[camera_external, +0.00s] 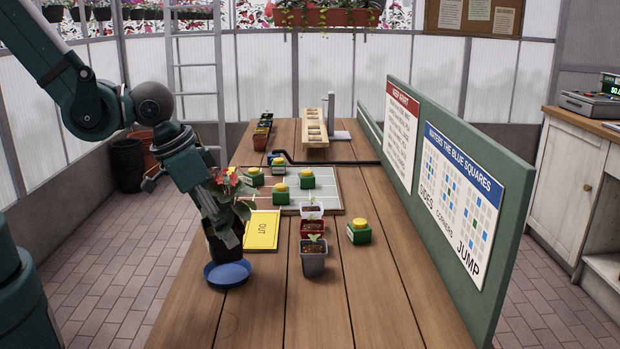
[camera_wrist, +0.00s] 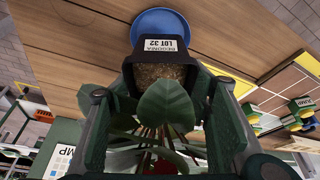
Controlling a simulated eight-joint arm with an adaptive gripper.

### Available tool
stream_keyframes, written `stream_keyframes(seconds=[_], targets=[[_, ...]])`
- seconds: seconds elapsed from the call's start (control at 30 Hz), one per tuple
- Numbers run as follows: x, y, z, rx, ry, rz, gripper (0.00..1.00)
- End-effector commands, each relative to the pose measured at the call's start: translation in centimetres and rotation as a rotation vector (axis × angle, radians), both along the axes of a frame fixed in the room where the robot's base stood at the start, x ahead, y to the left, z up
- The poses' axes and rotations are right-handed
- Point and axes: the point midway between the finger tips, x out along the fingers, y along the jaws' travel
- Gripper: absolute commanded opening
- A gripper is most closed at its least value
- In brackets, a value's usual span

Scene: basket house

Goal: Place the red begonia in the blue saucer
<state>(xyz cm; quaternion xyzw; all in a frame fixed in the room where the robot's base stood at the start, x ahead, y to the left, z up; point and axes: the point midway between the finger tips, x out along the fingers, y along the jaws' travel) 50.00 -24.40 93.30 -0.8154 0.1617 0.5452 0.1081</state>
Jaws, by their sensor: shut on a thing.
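The red begonia (camera_external: 229,180) has red flowers and green leaves in a black pot (camera_external: 220,249). In the wrist view the pot (camera_wrist: 160,72) shows a white label reading "BEGONIA LOT 32", with its leaves (camera_wrist: 165,102) towards the camera. My gripper (camera_external: 222,226) is shut on the begonia, one finger on either side in the wrist view (camera_wrist: 158,95). The blue saucer (camera_external: 228,277) is on the table's near left part; it also shows past the pot in the wrist view (camera_wrist: 163,17). The pot's lower end overlaps the saucer's back rim in the external view. I cannot tell whether they touch.
A yellow "OUT" sign (camera_external: 262,231) lies right of the pot. Small seedling pots (camera_external: 313,262) and green-yellow blocks (camera_external: 359,232) stand further right. A green board (camera_external: 430,180) walls the table's right side. The wooden table's near part (camera_external: 300,320) is clear.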

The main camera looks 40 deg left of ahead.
Motion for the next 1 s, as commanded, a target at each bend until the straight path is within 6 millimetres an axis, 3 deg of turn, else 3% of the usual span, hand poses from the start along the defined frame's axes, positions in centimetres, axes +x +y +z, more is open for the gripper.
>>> stream_keyframes(seconds=[0.6, 1.0], targets=[[0.0, 0.0, -4.0, 0.0, 0.0, 0.0, 0.34], [0.0, 0.0, -4.2, 0.0, 0.0, 0.0, 0.34]])
